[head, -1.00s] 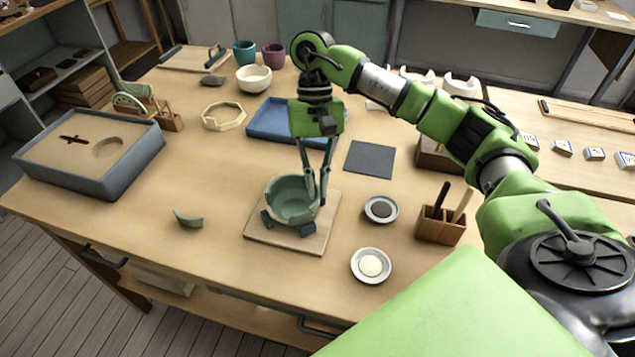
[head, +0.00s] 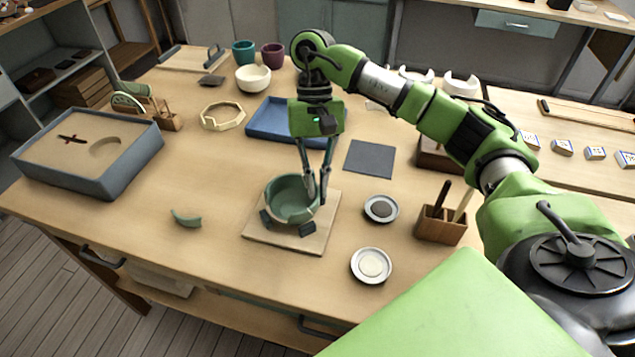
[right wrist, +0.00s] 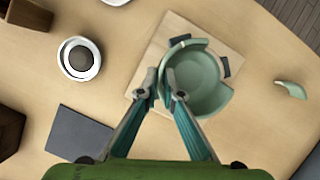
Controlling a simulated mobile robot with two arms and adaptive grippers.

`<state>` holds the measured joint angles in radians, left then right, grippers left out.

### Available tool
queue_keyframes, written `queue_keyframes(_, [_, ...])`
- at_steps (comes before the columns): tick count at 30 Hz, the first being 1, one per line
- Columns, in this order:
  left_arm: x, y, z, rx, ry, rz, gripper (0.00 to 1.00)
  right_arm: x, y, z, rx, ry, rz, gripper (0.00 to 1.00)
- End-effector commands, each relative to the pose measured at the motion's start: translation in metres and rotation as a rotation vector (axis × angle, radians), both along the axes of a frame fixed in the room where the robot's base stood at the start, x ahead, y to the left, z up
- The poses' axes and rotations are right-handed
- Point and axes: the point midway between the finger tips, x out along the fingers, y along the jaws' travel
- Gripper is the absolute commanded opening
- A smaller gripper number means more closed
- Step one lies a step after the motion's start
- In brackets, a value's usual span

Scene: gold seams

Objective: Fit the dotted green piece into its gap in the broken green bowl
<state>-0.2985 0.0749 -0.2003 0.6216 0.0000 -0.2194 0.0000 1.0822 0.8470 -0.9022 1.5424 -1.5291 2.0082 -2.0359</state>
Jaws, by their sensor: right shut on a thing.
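The broken green bowl (head: 288,199) stands upright on a light wooden board. In the right wrist view the bowl (right wrist: 197,82) has an open stretch in its rim on the right side. My right gripper (head: 316,190) points down at the bowl's right rim. In its wrist view the gripper (right wrist: 163,93) is shut on a green piece at the bowl's wall; the fingers mostly hide it. I cannot make out dots or how closely it sits in the gap. Another green piece (head: 186,218) lies apart on the table and also shows in the wrist view (right wrist: 291,90). My left gripper is out of view.
The board (head: 322,242) carries dark pads (head: 307,229) beside the bowl. Two small round dishes (head: 381,208) (head: 371,265) and a wooden tool holder (head: 440,224) stand to the right. A blue tray (head: 268,125) lies behind, a sand-filled box (head: 90,160) at left.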

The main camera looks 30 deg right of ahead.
Motion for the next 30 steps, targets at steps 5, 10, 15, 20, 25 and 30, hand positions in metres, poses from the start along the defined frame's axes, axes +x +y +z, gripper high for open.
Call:
queue_keyframes(5, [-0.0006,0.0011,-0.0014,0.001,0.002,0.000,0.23,0.0000,0.0000,-0.0010,0.000,0.000,0.000,0.00])
queue_keyframes(10, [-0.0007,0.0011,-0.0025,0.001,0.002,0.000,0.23,0.0001,0.0000,-0.0017,0.000,0.000,0.000,0.00])
queue_keyframes(15, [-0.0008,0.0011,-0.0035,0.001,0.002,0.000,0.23,0.0000,0.0000,-0.0024,0.000,0.000,0.000,0.00])
queue_keyframes(20, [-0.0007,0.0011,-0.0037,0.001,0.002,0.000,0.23,-0.0001,0.0000,-0.0025,0.000,0.000,0.000,0.00])
queue_keyframes(25, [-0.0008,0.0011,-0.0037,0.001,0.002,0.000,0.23,-0.0001,0.0000,-0.0025,0.000,0.000,0.000,0.12])
queue_keyframes(30, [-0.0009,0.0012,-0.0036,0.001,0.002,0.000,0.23,0.0000,0.0000,-0.0025,0.000,0.000,0.000,0.26])
